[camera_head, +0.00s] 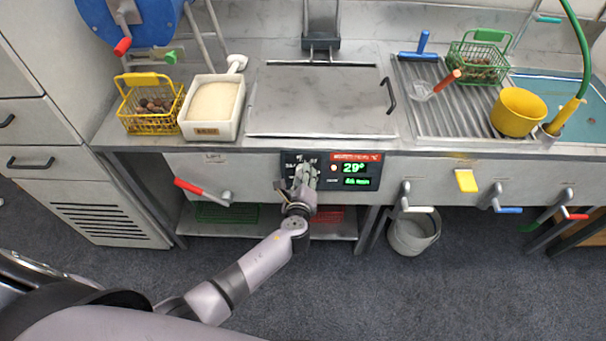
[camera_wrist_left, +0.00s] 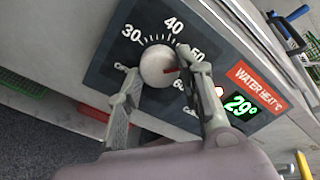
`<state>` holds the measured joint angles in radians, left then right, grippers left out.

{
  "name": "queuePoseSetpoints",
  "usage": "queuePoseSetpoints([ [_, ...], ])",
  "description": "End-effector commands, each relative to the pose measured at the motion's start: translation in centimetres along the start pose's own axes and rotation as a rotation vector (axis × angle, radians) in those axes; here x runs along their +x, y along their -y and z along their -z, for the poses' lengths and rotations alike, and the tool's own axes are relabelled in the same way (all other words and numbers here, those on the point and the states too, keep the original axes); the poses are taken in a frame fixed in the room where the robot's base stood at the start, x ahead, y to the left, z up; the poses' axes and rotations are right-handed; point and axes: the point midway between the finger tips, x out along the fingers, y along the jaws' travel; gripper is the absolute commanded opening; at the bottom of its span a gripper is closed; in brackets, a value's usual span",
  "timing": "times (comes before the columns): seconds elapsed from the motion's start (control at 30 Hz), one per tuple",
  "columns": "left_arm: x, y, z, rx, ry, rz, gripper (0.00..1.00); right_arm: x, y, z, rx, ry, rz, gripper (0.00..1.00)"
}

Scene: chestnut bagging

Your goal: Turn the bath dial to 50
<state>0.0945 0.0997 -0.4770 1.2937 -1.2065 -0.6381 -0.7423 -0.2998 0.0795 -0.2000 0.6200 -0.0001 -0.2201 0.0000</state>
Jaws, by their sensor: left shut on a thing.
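The bath dial is a round pale knob (camera_wrist_left: 158,66) on a dark control panel (camera_head: 366,157), with the marks 30, 40, 50 and 60 around it in the left wrist view. A red mark on the knob shows at its right side, between 50 and 60, partly behind a finger. My left gripper (camera_wrist_left: 162,90) is shut on the knob, one finger on each side. In the head view my left gripper (camera_head: 303,178) hides the dial. The green display (camera_wrist_left: 240,106) beside the "WATER HEAT °C" label reads 29°. My right gripper is not in view.
A red-handled lever (camera_head: 202,190) sticks out left of the panel. The lidded bath (camera_head: 315,100) is above the panel. A grey bucket (camera_head: 414,232) stands below.

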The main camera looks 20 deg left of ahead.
Motion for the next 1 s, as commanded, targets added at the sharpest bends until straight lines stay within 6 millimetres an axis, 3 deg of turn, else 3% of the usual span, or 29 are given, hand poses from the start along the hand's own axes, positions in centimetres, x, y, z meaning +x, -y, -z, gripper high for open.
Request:
queuePoseSetpoints([
  [0.67,-0.05,-0.15,0.14,0.067,-0.004,-0.005,0.06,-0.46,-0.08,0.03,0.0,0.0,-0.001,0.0],
  [0.7,-0.05,-0.15,0.14,0.067,-0.004,-0.005,0.35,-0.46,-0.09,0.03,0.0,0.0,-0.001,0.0],
  [1.0,-0.02,-0.06,0.07,0.065,-0.003,-0.004,0.54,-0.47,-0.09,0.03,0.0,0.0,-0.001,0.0],
])
